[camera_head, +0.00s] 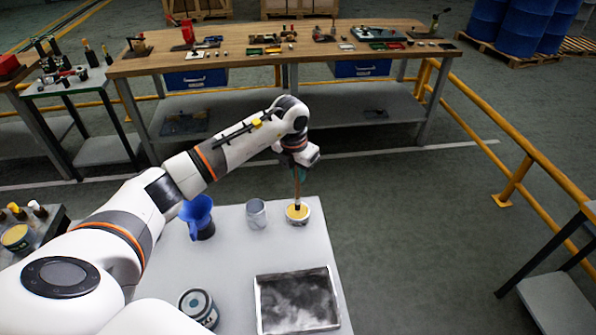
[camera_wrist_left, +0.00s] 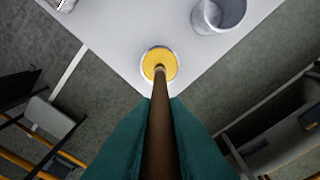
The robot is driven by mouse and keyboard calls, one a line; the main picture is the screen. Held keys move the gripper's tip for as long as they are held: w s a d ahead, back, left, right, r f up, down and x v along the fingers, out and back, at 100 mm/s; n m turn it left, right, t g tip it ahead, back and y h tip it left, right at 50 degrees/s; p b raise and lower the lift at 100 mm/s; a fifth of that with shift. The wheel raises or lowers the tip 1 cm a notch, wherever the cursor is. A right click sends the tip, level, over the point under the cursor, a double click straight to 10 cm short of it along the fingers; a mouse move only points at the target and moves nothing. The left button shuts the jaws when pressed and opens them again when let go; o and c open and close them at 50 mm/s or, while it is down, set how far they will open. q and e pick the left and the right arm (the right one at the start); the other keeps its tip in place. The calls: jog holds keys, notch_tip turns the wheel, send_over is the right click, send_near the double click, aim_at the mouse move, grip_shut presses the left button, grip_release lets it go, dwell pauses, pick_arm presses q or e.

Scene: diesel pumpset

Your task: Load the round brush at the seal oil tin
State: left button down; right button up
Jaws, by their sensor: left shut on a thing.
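My left gripper (camera_head: 298,166) is above the far right part of the white table, pointing down. In the left wrist view its green fingers (camera_wrist_left: 160,112) are shut on the brown handle of the round brush (camera_wrist_left: 160,135). In the head view the brush (camera_head: 297,186) hangs roughly upright, its lower end at the seal oil tin (camera_head: 304,221). The tin, open and yellow inside, also shows in the left wrist view (camera_wrist_left: 146,68). The brush's lower end overlaps the yellow; I cannot tell how deep it goes. My right gripper is not in view.
A shallow tray (camera_head: 260,312) and a lidded tin (camera_head: 198,306) are nearer. A wooden workbench (camera_head: 230,67) stands behind.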

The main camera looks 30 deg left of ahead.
pick_arm(q)
jog(key=shift+f+b, duration=0.45)
jog(key=shift+f, duration=0.1)
dwell(1.4)
jog(key=shift+r, duration=0.15)
jog(key=shift+r+p, duration=2.15)
jog(key=shift+r, duration=1.3)
